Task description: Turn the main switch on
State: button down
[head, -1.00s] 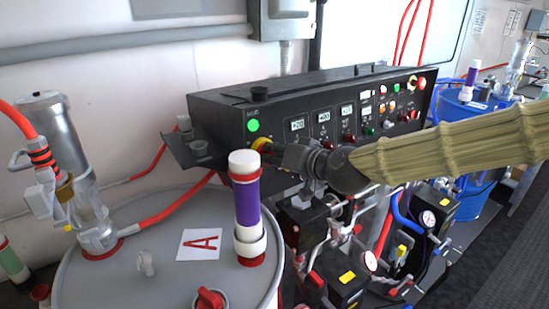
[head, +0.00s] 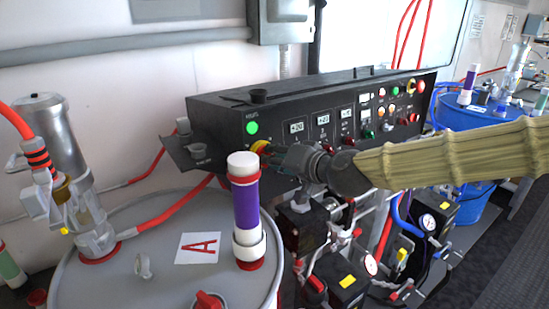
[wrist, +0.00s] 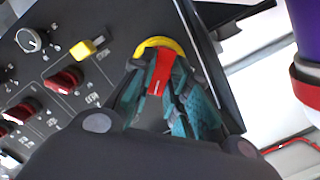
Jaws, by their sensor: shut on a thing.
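The main switch (head: 259,147) is a red handle on a yellow round base at the lower left of the black control panel's front. In the wrist view the red handle (wrist: 161,70) sits between the teal finger pads, with the yellow base (wrist: 160,44) behind it. My gripper (wrist: 160,88) is shut on the red handle; it also shows in the head view (head: 272,155), reaching the switch from the right. The fingers hide part of the switch. A round green light (head: 251,128) above the switch is lit.
The black panel (head: 222,128) also carries lit displays, knobs and lamps. A purple cylinder (head: 246,205) stands on grey drum A (head: 120,265), in front of the switch. A yellow switch (wrist: 88,47) and red knobs (wrist: 62,80) are near my fingers.

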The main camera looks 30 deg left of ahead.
jog(key=c, duration=1.4)
grip_release()
jog(key=shift+o, duration=0.2)
jog(key=shift+d, duration=0.15)
jog(key=v, duration=1.1)
jog(key=shift+d+r, duration=0.15)
jog(key=shift+d, duration=0.2)
jog(key=shift+s, duration=0.1)
